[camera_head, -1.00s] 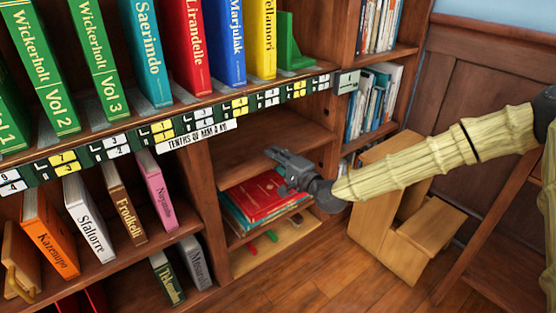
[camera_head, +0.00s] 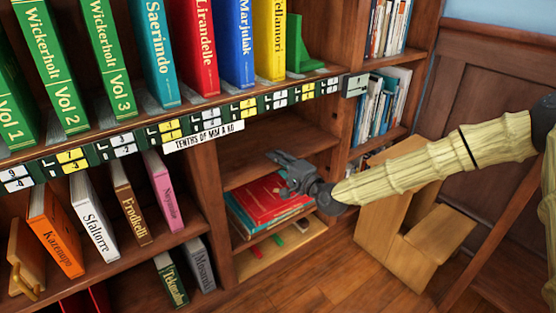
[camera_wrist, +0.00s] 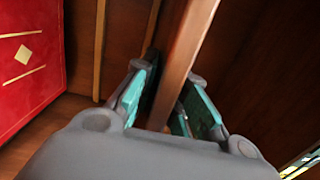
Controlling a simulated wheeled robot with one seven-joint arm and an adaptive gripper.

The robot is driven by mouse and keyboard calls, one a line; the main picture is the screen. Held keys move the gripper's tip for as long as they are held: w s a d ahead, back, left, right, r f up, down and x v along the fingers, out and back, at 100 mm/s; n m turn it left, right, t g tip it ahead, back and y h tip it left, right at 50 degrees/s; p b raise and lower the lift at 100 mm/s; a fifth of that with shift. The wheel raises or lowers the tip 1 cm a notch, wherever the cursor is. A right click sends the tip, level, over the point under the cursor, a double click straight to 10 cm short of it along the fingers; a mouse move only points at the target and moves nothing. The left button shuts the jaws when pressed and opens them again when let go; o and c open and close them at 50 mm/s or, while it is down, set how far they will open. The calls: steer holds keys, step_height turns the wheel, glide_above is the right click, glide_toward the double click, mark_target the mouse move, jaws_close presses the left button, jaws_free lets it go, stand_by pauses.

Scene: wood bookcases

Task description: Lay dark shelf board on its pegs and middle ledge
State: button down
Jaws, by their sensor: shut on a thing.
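The dark shelf board (camera_head: 250,171) lies roughly level in the lower right bay of the bookcase, above a stack of books. My gripper (camera_head: 280,165) is at its front edge, right of the board's middle. In the wrist view the board (camera_wrist: 187,55) appears edge-on, running between the teal finger pads of my gripper (camera_wrist: 165,105), which is shut on it. The pegs and the middle ledge cannot be made out, so I cannot tell whether the board touches them.
A red book (camera_head: 268,200) tops the stack under the board, close below my gripper; it also shows in the wrist view (camera_wrist: 30,55). A labelled shelf (camera_head: 195,118) with upright books runs above. A wooden step stool (camera_head: 395,225) stands right, under my arm.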

steer(key=c, duration=1.4)
jaws_free()
steer(key=shift+r, duration=0.1)
steer(key=shift+o, duration=0.2)
steer(key=v, duration=1.2)
